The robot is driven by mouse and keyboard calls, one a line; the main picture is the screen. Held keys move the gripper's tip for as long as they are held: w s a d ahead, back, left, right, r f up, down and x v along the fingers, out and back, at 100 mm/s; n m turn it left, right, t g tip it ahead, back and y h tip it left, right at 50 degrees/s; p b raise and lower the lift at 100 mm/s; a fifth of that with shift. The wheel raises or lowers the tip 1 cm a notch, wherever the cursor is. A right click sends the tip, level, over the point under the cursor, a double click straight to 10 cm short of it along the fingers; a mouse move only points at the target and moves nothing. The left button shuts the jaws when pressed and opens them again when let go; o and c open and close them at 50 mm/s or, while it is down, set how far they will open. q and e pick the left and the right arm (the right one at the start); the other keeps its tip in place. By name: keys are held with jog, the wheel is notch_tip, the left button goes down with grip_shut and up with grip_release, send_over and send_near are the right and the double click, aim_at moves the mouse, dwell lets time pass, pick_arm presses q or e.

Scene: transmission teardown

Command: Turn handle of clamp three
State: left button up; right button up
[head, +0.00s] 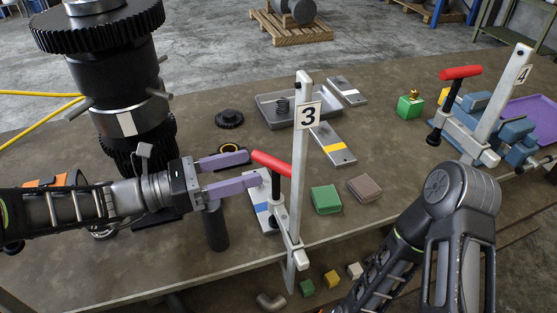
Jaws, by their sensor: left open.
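Clamp three (299,170) stands upright at the table's front edge, marked by a white plate with a 3. Its red handle (272,163) sticks out to the left of the post, sloping down to the right. My left gripper (240,171) comes in from the left with its two purple fingers apart. The fingertips are close to the left of the red handle; I cannot tell whether they touch it. Nothing shows between the fingers. My right arm is at the lower right, and its fingertips are not visible.
Clamp four (493,105) with a red handle stands at the right. A large black gear assembly (120,80) stands behind my left arm. A grey tray (290,105), metal plates, a green block (326,199) and a brown block (364,188) lie around clamp three on the table (220,262).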

aim_at(269, 167)
pick_arm(q)
jog(key=shift+m+g, duration=0.3)
jog(key=shift+s+d+p+x, duration=0.1)
jog(key=shift+s+p+x, duration=0.15)
jog(key=shift+x, duration=1.15)
jog(key=shift+s+d+p+x, duration=0.1)
jog(key=shift+s+p+x, duration=0.15)
jog(key=shift+x, duration=1.15)
jog(key=shift+s+d+p+x, duration=0.1)
jog(key=shift+s+p+x, duration=0.15)
jog(key=shift+x, duration=1.15)
jog(key=shift+w+a+r, duration=0.1)
jog(key=shift+w+a, duration=0.05)
jog(key=shift+a, duration=0.2)
grip_shut()
